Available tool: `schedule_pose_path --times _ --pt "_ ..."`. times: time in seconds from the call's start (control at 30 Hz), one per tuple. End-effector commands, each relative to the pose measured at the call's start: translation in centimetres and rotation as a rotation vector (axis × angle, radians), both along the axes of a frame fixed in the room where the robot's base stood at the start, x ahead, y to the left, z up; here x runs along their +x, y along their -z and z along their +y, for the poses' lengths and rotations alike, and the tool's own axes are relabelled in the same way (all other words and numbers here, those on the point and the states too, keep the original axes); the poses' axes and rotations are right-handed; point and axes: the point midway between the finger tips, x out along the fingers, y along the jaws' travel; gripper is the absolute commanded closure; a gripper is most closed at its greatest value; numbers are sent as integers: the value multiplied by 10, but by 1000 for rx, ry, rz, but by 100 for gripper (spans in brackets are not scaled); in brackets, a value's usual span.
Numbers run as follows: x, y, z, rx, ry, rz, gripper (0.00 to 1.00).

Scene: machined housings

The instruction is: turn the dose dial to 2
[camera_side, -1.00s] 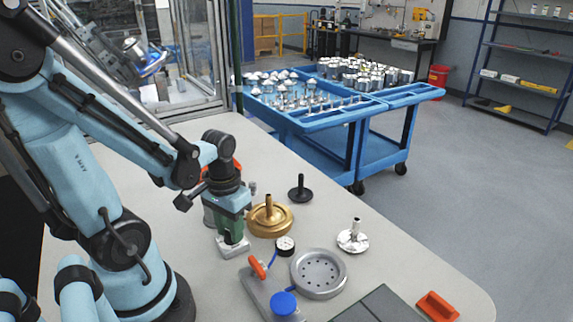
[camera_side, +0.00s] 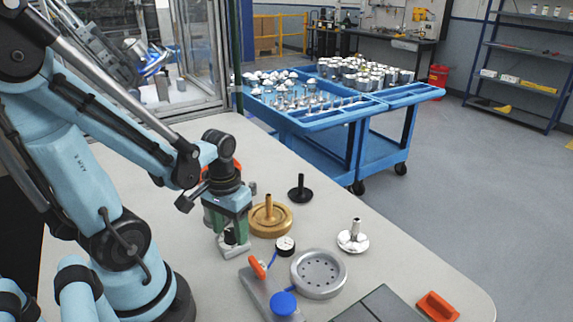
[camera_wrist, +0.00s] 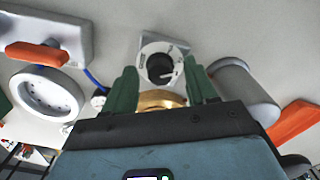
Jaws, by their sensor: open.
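The dose dial (camera_wrist: 150,47) is a pale ring with a dark knob (camera_wrist: 160,67) in its centre, on a light base plate. Marks on the ring are too small to read, so I cannot tell its setting. In the side view, the dial's base (camera_side: 236,250) sits on the bench directly below my gripper (camera_side: 231,232), and the dark knob shows there. My gripper's green fingers also show in the wrist view (camera_wrist: 159,68), one on each side of the dial, apart and with nothing held.
A brass flanged part (camera_side: 284,222) stands close right of the dial, with a black stemmed part (camera_side: 300,190) behind. A small gauge (camera_side: 285,246), a round perforated dish (camera_side: 319,273) and a silver part (camera_side: 353,238) lie nearby. A grey cylinder (camera_wrist: 244,84) is beside the gripper.

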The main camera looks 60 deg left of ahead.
Motion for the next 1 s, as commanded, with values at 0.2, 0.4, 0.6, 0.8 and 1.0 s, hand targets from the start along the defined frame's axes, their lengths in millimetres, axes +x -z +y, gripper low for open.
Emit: schedule_pose_path --times 0.2,0.4,0.6,0.8,1.0 --pt "0 -2 0 0 0 -1 43" --pt "0 -14 0 0 0 -1 43" --pt "0 -32 0 0 0 0 43" --pt "0 -52 0 0 0 0 43" --pt "-1 -74 0 0 0 0 43"
